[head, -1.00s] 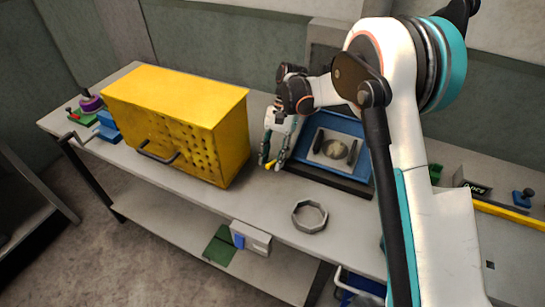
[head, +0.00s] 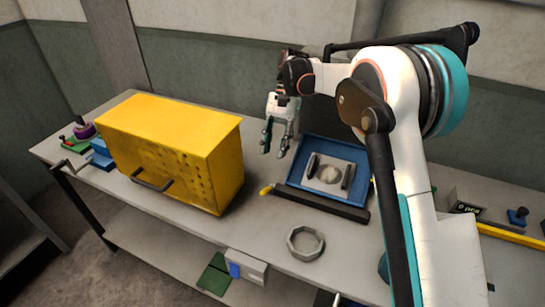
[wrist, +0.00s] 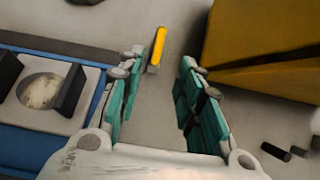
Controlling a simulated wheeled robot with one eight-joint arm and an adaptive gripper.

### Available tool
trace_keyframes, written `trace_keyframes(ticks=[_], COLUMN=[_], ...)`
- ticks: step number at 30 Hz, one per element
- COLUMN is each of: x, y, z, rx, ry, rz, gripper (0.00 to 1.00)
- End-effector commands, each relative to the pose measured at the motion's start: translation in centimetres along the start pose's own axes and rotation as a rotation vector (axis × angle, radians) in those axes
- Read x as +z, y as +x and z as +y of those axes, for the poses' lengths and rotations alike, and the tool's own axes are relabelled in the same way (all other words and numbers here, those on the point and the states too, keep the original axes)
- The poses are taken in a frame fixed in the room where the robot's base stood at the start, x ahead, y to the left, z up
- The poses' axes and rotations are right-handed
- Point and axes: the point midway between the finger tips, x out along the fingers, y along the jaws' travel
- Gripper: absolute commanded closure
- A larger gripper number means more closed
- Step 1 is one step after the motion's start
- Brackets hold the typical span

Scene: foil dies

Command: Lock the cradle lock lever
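The cradle's blue frame (head: 364,187) sits on the bench, with a grey plate (head: 317,184), two dark blocks and a round pale recess in it. A dark bar (head: 320,204) runs along its front side. The yellow lever tip (head: 266,189) lies just past the bar's left end; it also shows in the wrist view (wrist: 157,47). My gripper (head: 275,150) is open and empty, raised beyond the tip and left of the blue frame. In the wrist view its teal fingers (wrist: 156,100) are spread apart, with the yellow tip ahead between their lines, not touching.
A large yellow perforated box (head: 180,150) with a dark handle stands close left of my gripper. A grey ring (head: 305,243) lies on the bench in front of the cradle. The bench strip between box and ring is clear. Small green, purple and blue items stand at far left.

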Motion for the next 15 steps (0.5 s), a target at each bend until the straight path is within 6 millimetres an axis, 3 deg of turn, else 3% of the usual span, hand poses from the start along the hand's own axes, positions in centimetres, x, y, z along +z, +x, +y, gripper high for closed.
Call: trace_keyframes(ticks=[8,13,15], x=[-0.01,0.20,0.56], y=[-0.23,0.14,0.74], z=[0.02,-0.15,-0.37], rx=[0.000,0.008,0.023], ry=[0.000,-0.035,-0.100], rz=[0.000,0.017,0.045], gripper=[0.67,1.00,1.00])
